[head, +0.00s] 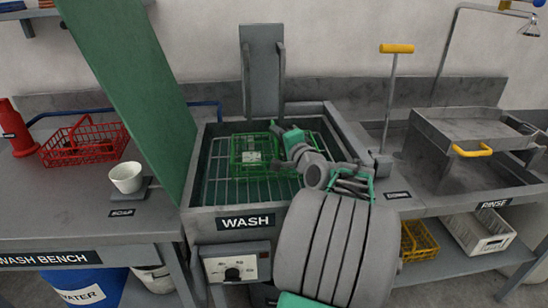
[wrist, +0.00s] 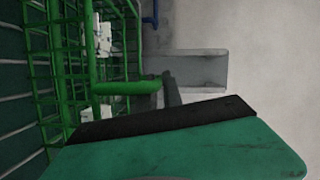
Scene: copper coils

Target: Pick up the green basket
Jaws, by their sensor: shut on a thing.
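The green wire basket (head: 249,156) sits in the wash tank, over the tank's rack, with a pale item in it. My gripper (head: 278,134) reaches in from the right and is shut on the basket's upper right part. In the wrist view the basket's green wires (wrist: 65,70) fill the left side. A thick green bar of it runs just beyond the black pad of my gripper's finger (wrist: 160,122). The other finger is not clear there. I cannot tell whether the basket is clear of the rack.
The wash tank (head: 225,212) has raised walls around the basket. A tall green panel (head: 130,85) rises at its left and a grey upright (head: 262,75) behind. A red basket (head: 85,145) and white cup (head: 126,177) stand left. A yellow-handled rod (head: 390,95) and rinse tank (head: 450,130) are right.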

